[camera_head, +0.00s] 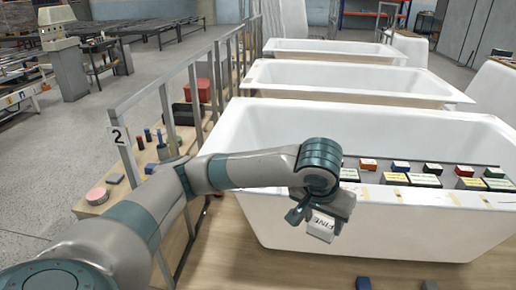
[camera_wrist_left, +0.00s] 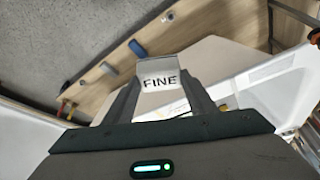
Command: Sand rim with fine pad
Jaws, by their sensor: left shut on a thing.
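The nearest white bathtub shell (camera_head: 405,232) has its front rim (camera_head: 455,198) running across the head view, with small tan patches along it. My left gripper (camera_head: 322,212) is shut on a light pad marked FINE (camera_head: 322,225), in front of the tub's near wall at its left part. I cannot tell whether the pad touches the tub. In the left wrist view the FINE pad (camera_wrist_left: 160,82) sits between the fingers of the gripper (camera_wrist_left: 160,96), and the white tub shows at right (camera_wrist_left: 268,90). The right gripper is not in view.
At left, a wooden bench (camera_head: 125,190) holds a pink disc (camera_head: 97,195) and a red box (camera_head: 198,91) behind a metal frame. Two more tubs (camera_head: 340,80) stand behind.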

